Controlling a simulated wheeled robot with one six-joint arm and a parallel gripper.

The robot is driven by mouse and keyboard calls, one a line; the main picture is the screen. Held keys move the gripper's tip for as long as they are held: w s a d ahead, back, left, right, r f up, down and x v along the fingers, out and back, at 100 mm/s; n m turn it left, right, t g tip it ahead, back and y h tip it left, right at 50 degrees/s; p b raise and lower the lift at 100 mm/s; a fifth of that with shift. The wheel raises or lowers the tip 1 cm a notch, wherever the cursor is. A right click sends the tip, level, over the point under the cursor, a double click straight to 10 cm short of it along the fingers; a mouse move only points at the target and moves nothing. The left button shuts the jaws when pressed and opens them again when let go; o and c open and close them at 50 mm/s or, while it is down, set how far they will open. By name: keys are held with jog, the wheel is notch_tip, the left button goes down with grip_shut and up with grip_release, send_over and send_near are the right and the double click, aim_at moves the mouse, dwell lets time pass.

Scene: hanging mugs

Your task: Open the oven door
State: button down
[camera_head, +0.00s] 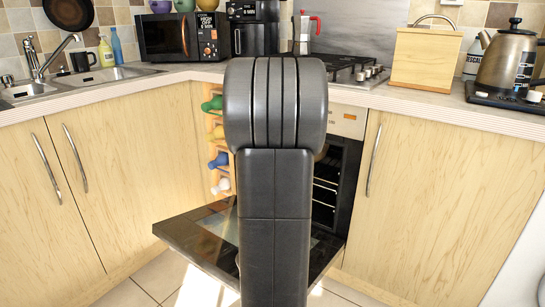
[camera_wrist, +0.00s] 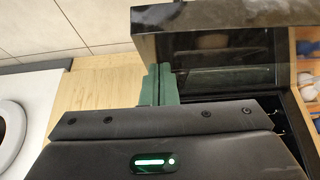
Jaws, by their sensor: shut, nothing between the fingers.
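The oven door (camera_head: 185,238) is folded down and juts out low in front of the oven (camera_head: 328,185), with its dark inner face up. The oven's opening and wire racks show to the right of my arm. In the wrist view the door (camera_wrist: 225,18) fills the upper right as a dark glossy panel. My gripper (camera_wrist: 158,84) shows there as two green fingers, shut together with nothing between them. They overlap the door's side edge in the picture; I cannot tell whether they touch it. In the head view my arm hides the gripper and part of the door.
Wooden cabinets with long handles (camera_head: 370,160) flank the oven. A rack (camera_head: 213,125) with small coloured items stands left of it. The counter above holds a microwave (camera_head: 168,37), bread box (camera_head: 424,58) and kettle (camera_head: 507,62). Tiled floor (camera_wrist: 75,22) is clear beside the door.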

jog(key=shift+p+v, duration=1.05)
jog(key=shift+v, duration=0.75)
jog(key=shift+w, duration=0.1)
jog(key=shift+r, duration=0.1)
